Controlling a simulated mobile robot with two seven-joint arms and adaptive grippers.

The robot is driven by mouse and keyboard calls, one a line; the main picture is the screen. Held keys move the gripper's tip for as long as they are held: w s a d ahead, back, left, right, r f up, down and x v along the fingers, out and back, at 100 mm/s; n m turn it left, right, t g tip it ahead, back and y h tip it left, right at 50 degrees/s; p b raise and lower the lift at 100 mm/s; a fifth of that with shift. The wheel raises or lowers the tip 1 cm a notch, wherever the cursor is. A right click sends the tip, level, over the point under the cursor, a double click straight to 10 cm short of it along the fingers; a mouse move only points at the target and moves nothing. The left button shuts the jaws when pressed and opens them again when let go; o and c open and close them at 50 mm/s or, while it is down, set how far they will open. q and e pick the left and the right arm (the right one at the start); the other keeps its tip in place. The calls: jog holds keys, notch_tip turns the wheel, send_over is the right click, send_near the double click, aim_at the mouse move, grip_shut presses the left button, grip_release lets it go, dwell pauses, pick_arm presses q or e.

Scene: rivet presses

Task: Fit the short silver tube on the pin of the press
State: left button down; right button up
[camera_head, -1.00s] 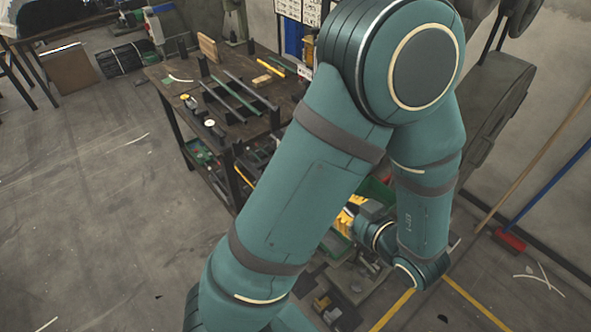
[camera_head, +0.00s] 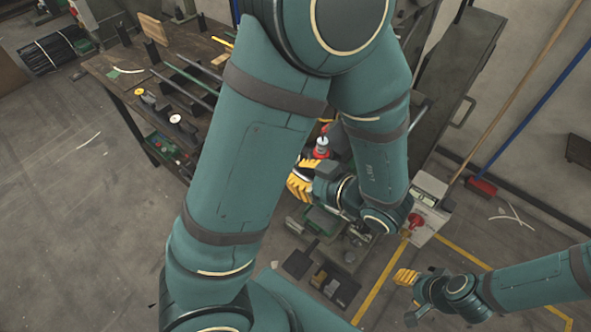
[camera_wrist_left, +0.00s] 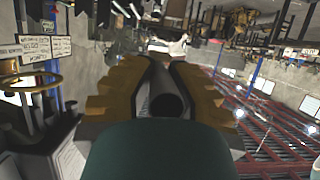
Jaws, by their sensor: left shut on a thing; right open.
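My left gripper (camera_head: 300,183), with yellow fingers, is near the middle of the head view, beside the press area and partly behind my own arm. In the left wrist view its fingers (camera_wrist_left: 160,95) are shut on a dark-looking round tube (camera_wrist_left: 166,100), whose open end faces the camera. The tube cannot be made out clearly in the head view. A small red and silver part (camera_head: 322,147) shows just above the left gripper; I cannot tell whether it is the pin. My arm hides much of the press. My right gripper (camera_head: 404,278) is open at lower right, away from the press.
A workbench (camera_head: 120,78) with rods and small parts stands at left. A pale box with a red button (camera_head: 420,218) is right of my left wrist. A red broom (camera_head: 482,187) leans at the right wall. Yellow lines cross open floor.

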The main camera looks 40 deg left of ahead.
pick_arm(q)
jog(key=shift+d, duration=0.1)
jog(key=shift+d+r+p, duration=0.15)
jog(key=shift+p, duration=0.35)
jog(key=shift+w+d, duration=0.1)
jog(key=shift+w, duration=0.2)
jog(key=w+d+f+p, duration=0.1)
jog(key=w+p, duration=0.4)
jog(key=w, duration=1)
jog(key=shift+w, duration=0.15)
jog(key=shift+f, duration=0.1)
jog(key=shift+p, duration=0.95)
dwell(1.3)
